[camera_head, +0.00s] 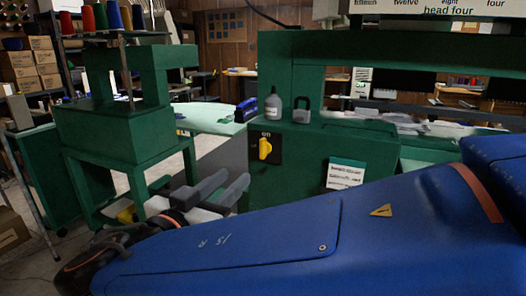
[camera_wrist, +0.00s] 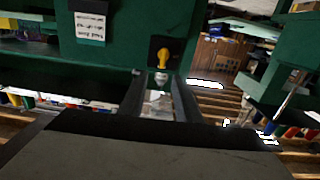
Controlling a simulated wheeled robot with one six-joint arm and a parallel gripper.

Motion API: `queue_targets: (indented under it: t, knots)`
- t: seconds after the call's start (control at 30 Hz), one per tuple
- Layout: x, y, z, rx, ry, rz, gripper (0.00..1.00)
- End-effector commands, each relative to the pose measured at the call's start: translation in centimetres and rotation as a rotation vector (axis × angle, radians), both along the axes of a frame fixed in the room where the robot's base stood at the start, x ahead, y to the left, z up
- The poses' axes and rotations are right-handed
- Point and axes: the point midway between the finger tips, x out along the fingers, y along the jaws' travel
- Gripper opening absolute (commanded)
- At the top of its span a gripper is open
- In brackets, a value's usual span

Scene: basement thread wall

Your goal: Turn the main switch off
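The main switch is a yellow knob (camera_head: 265,149) on a black plate (camera_head: 275,158), on the front of a green machine cabinet. An "ON" label is above the knob, and its handle stands about upright. The knob also shows near the middle in the wrist view (camera_wrist: 163,56), just beyond the fingertips. My gripper (camera_head: 238,180) is in front of and slightly below and left of the switch in the head view. Its two grey fingers are apart with nothing between them, as the wrist view also shows (camera_wrist: 161,82). I see no contact with the knob.
A green thread machine (camera_head: 112,130) stands left. Cardboard boxes (camera_head: 30,62) are at far left.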

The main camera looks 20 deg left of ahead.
Motion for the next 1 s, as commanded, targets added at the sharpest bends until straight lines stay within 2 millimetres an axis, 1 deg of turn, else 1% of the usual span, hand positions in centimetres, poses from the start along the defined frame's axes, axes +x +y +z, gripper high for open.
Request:
queue_targets:
  t: [0.03, 0.1, 0.17, 0.27, 1.0]
  knots:
    - [-0.5, 0.5, 0.1, 0.009, -0.01, 0.009, 0.3]
    - [-0.6, 0.8, 0.2, 0.017, -0.018, 0.015, 0.3]
    - [-0.4, 0.8, 0.3, 0.019, -0.021, 0.016, 0.3]
    - [0.5, 0.7, 0.3, 0.018, -0.02, 0.015, 0.3]
    - [12.2, -0.3, 0.2, 0.018, -0.017, 0.012, 0.3]
